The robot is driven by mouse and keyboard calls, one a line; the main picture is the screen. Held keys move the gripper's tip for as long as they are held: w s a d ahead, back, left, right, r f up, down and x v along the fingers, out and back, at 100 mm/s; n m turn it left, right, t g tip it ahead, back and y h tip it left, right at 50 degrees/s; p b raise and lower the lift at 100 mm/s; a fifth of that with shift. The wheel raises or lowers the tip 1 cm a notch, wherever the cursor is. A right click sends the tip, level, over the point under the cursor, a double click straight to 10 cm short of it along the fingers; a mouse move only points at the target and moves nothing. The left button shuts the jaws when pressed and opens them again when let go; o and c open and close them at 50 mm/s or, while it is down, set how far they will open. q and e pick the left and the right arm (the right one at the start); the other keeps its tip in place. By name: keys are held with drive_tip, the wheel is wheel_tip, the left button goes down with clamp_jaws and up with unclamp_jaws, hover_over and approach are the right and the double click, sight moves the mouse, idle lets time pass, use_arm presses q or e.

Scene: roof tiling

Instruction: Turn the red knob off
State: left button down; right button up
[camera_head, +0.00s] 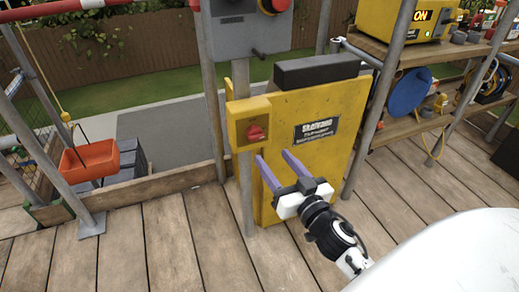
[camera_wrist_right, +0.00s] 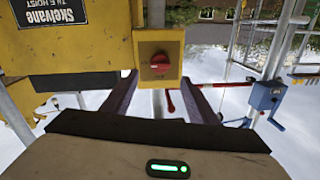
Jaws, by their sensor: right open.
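The red knob (camera_head: 256,133) sits on the front of a small yellow switch box at the left edge of the yellow hoist cabinet (camera_head: 325,150). In the right wrist view the red knob (camera_wrist_right: 160,64) shows near the centre, on a dark plate of the yellow box. My right gripper (camera_head: 274,163) is open and empty, its two purple fingers pointing at the box from just below and to the right of the knob. In the wrist view the fingers (camera_wrist_right: 160,92) lie either side of and below the knob, apart from it. My left gripper is not in view.
A grey panel (camera_head: 253,30) with a red button stands above the cabinet. Metal scaffold poles (camera_head: 211,90) rise beside it. A shelf with a yellow machine (camera_head: 400,18) and a blue disc (camera_head: 410,92) is at right. An orange bucket (camera_head: 90,160) hangs at left. The plank floor is mostly clear.

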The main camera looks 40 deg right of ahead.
sight(258, 138)
drive_tip(key=w, duration=0.3)
drive_tip(key=w+d, duration=0.1)
drive_tip(key=w, duration=0.5)
drive_tip(key=shift+w+d, duration=0.3)
drive_tip(key=shift+w, duration=0.1)
drive_tip(key=c, duration=1)
